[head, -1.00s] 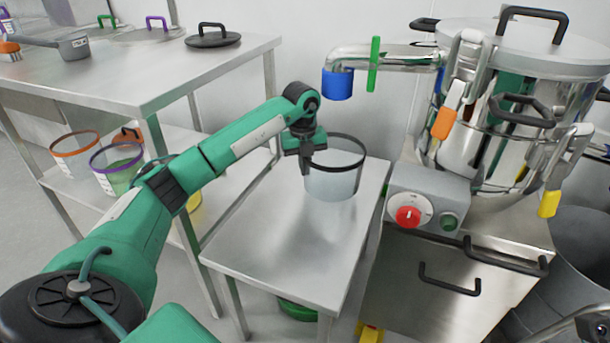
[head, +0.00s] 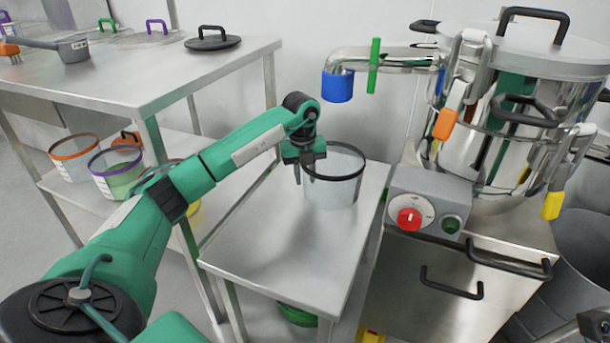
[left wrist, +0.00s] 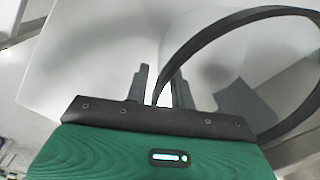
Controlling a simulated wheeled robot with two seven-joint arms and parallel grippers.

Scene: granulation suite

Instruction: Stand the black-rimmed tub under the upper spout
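The black-rimmed tub (head: 335,190) is a clear, pale container standing upright on the small steel table, below the blue-ended spout (head: 338,86) in the head view. Its black rim (left wrist: 210,35) curves across the left wrist view. My left gripper (head: 302,176) is at the tub's left rim. In the left wrist view its two fingers (left wrist: 162,92) stand apart, one on each side of the rim, with gaps beside it, so it looks open. My right gripper is not in view.
The small steel table (head: 270,235) has free room in front of the tub. A steel vessel (head: 520,120) and a control box with a red knob (head: 409,219) stand to the right. Tubs with orange (head: 74,160) and purple (head: 117,172) rims sit on the left lower shelf.

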